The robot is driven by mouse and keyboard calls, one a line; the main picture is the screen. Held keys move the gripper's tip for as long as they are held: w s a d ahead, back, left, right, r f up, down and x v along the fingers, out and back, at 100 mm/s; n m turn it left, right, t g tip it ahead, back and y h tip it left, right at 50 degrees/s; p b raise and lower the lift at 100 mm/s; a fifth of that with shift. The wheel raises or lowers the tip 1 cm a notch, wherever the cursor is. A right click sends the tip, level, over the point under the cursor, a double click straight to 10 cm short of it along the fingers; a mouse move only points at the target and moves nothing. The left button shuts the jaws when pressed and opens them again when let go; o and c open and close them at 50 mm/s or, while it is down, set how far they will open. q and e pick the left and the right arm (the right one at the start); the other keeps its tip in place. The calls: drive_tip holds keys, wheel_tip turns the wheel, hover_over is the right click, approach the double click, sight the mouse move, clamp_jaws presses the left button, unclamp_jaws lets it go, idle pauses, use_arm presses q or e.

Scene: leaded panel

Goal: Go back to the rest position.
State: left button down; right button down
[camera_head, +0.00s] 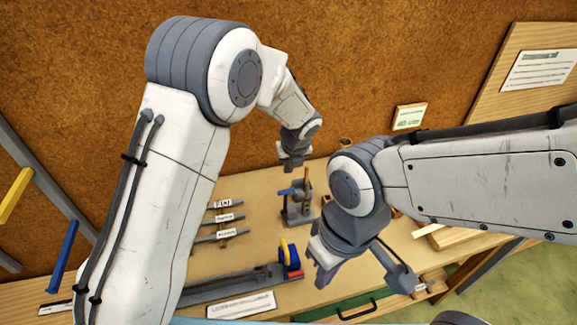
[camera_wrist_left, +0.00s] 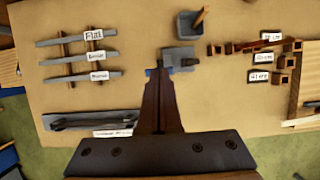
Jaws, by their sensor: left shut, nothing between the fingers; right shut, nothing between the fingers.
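My left gripper (camera_head: 292,162) hangs over the back of the workbench, its fingers together and empty. In the left wrist view its dark fingers (camera_wrist_left: 161,85) meet, pointing over the bench. My right gripper (camera_head: 323,275) is lower and nearer, over the front part of the bench, with its fingers together and nothing seen in them. Both arms are bent and raised over the bench (camera_head: 262,232).
A labelled rack (camera_head: 224,218) lies left of centre. A grey stand with a blue part (camera_head: 298,205) stands between the grippers. A long grey tool (camera_head: 225,288) lies at the front. Wooden blocks (camera_wrist_left: 283,62) sit right in the wrist view. An orange wall (camera_head: 380,60) rises behind.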

use_arm(q)
drive_tip(key=shift+r, duration=0.1)
idle(0.4)
drive_tip(key=s+a+n+g+h+b, duration=0.1)
drive_tip(key=s+n+b, duration=0.4)
drive_tip(key=s+n, duration=0.7)
drive_tip(key=s+a+f+n+g+h+b, duration=0.1)
drive_tip(key=s+n+g+b, duration=0.2)
drive_tip(key=s+n, duration=1)
drive_tip(key=s+b, duration=0.3)
drive_tip(key=s, duration=0.6)
drive_tip(key=shift+s+a+f, duration=0.15)
drive_tip(key=shift+s+a, duration=0.1)
drive_tip(key=shift+s, duration=0.1)
